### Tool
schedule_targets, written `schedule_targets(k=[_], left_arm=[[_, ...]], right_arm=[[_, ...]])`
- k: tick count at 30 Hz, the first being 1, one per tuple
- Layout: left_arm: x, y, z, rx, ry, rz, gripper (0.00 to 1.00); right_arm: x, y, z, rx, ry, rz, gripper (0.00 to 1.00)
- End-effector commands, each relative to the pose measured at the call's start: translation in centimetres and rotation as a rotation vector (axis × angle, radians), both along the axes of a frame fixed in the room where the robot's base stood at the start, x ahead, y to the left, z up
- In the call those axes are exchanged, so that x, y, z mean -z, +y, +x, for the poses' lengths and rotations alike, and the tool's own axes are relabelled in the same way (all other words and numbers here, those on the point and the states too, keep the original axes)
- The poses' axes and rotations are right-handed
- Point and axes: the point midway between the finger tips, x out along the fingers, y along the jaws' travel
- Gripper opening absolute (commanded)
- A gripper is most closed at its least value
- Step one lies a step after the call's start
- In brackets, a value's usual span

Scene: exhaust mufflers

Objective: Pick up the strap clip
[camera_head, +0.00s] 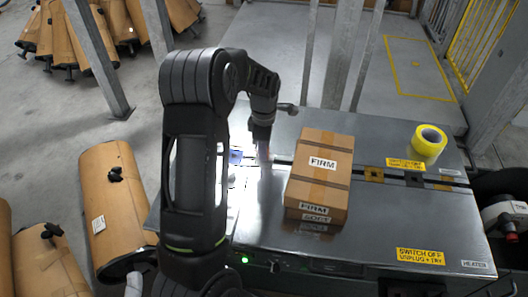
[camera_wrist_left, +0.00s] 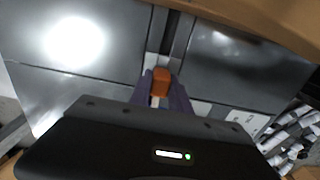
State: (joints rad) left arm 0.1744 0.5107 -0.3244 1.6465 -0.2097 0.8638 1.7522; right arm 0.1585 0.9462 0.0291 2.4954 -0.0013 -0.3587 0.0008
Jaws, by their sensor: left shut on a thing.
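The strap clip, a small orange block (camera_wrist_left: 161,82), sits between the two purple-grey fingers of my left gripper (camera_wrist_left: 162,92) in the left wrist view. The fingers are shut on it, and their tips hide its sides. In the head view my left gripper (camera_head: 264,148) points down over the metal bench, left of the cardboard box; the clip is too small there to make out clearly. My right gripper is not in view.
A cardboard box (camera_head: 319,178) labelled FIRM stands on the grey metal bench (camera_head: 375,215). A yellow tape roll (camera_head: 429,141) lies to the right. A narrow slot crosses the bench top. Brown wrapped mufflers (camera_head: 112,200) stand on the floor at left.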

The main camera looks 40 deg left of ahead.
Motion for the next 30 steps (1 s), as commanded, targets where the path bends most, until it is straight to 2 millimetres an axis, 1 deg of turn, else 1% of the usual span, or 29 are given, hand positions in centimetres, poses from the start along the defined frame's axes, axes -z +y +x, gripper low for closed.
schedule_targets(k=[5,9,12,15,19,30], left_arm=[[-3.0,0.0,0.2,0.001,-0.005,0.001,0.00],[-5.9,0.0,0.1,0.001,-0.005,0.001,0.00],[-7.5,0.0,0.1,0.000,-0.004,0.000,0.00],[-8.6,0.0,0.1,0.000,-0.003,0.001,0.00],[-9.1,0.0,0.0,0.000,0.000,-0.001,0.00],[-9.0,0.0,0.0,0.000,0.000,-0.001,0.00]], right_arm=[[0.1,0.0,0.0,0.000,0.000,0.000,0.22],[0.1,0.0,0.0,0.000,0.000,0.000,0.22],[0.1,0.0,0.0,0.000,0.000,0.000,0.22],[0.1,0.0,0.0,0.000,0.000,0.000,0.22],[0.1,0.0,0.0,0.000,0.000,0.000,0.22],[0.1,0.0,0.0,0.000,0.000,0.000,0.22]])
